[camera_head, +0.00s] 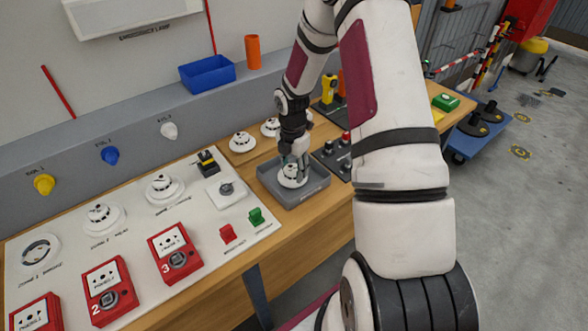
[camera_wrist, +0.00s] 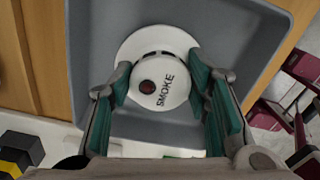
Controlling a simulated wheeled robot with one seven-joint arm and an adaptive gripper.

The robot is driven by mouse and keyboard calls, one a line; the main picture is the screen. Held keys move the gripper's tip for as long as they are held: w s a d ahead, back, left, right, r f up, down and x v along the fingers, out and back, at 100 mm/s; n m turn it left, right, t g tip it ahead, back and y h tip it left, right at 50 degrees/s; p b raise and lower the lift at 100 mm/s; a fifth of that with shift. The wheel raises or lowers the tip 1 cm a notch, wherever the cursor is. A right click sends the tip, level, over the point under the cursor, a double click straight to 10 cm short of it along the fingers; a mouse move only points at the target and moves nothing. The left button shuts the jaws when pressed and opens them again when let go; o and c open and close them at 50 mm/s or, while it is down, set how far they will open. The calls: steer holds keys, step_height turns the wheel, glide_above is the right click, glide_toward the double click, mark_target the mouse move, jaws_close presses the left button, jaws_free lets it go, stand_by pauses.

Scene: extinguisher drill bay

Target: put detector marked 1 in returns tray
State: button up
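A white round smoke detector (camera_head: 292,176) is inside the grey tray (camera_head: 318,189) on the wooden bench. In the wrist view the detector (camera_wrist: 152,95) shows its dome, the word SMOKE and a dark red spot, and no number can be read. My gripper (camera_head: 293,160) reaches down into the tray from above. In the wrist view my gripper's green-padded fingers (camera_wrist: 158,80) lie close against both sides of the dome and look shut on it. I cannot tell if the detector's base touches the tray floor.
Two more white detectors (camera_head: 242,142) stand behind the tray. A white panel (camera_head: 135,243) with mounted detectors, switches and red call points is at the left. A dark control box (camera_head: 333,157) is right of the tray. A blue bin (camera_head: 208,73) and orange cylinder (camera_head: 253,51) sit on the ledge.

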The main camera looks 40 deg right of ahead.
steer(key=o, duration=1.1)
steer(key=shift+s+a+f, duration=0.1)
steer(key=shift+s+f, duration=0.1)
steer(key=shift+f, duration=0.1)
steer(key=shift+c, duration=0.2)
steer(key=shift+w+r, duration=0.1)
steer(key=shift+r, duration=0.1)
